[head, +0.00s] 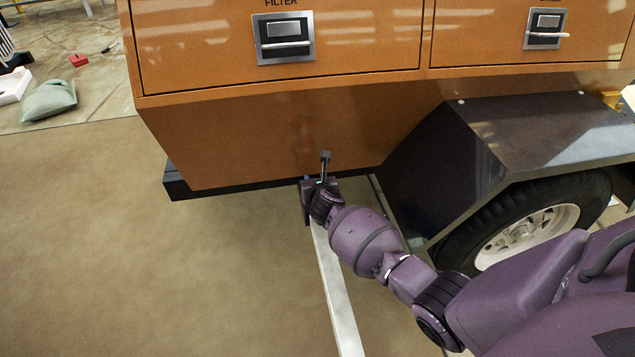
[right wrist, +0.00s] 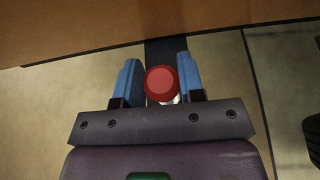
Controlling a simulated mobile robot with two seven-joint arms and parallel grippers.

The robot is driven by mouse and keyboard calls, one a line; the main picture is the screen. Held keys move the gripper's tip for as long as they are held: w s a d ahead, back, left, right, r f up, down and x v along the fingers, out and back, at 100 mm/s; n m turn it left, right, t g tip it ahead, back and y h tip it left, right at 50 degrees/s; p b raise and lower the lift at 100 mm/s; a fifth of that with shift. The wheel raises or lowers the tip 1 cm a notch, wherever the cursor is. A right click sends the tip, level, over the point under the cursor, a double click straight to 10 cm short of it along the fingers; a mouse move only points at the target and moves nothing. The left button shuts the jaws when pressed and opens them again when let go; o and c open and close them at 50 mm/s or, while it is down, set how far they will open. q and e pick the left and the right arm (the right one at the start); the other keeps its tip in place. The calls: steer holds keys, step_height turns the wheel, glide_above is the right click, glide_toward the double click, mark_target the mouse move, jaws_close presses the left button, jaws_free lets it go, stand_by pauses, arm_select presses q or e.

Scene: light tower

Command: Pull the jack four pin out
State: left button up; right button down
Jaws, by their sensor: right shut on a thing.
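The red round knob (right wrist: 161,83), which appears to be the head of the jack four pin, sits between the two blue fingers of my right gripper (right wrist: 159,77) in the right wrist view. The gripper is shut on it. A dark bar runs behind the knob. In the head view my right gripper (head: 319,191) is at the lower edge of the orange cabinet, beside a short dark upright post (head: 325,163). The gripper and wrist hide the knob there, and I cannot tell how deep the pin sits. My left gripper is not in view.
The orange light tower body (head: 280,120) overhangs just beyond the gripper. A dark fender (head: 550,125) and a tire (head: 525,225) stand to the right, near my right arm. A long pale bar (head: 337,290) runs toward me below the gripper.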

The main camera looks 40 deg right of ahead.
steer(key=shift+r, duration=0.15)
steer(key=c, duration=0.7)
jaws_free()
steer(key=shift+r, duration=0.15)
steer(key=shift+c, duration=0.2)
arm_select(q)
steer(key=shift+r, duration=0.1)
arm_select(e)
steer(key=shift+s, duration=0.1)
steer(key=shift+s+a+r, duration=0.1)
steer(key=shift+s+a, duration=0.05)
arm_select(q)
steer(key=p, duration=0.2)
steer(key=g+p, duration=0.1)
steer(key=p, duration=0.1)
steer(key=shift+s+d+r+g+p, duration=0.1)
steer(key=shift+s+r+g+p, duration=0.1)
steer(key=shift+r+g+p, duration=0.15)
arm_select(e)
steer(key=v, duration=1)
steer(key=shift+s, duration=0.15)
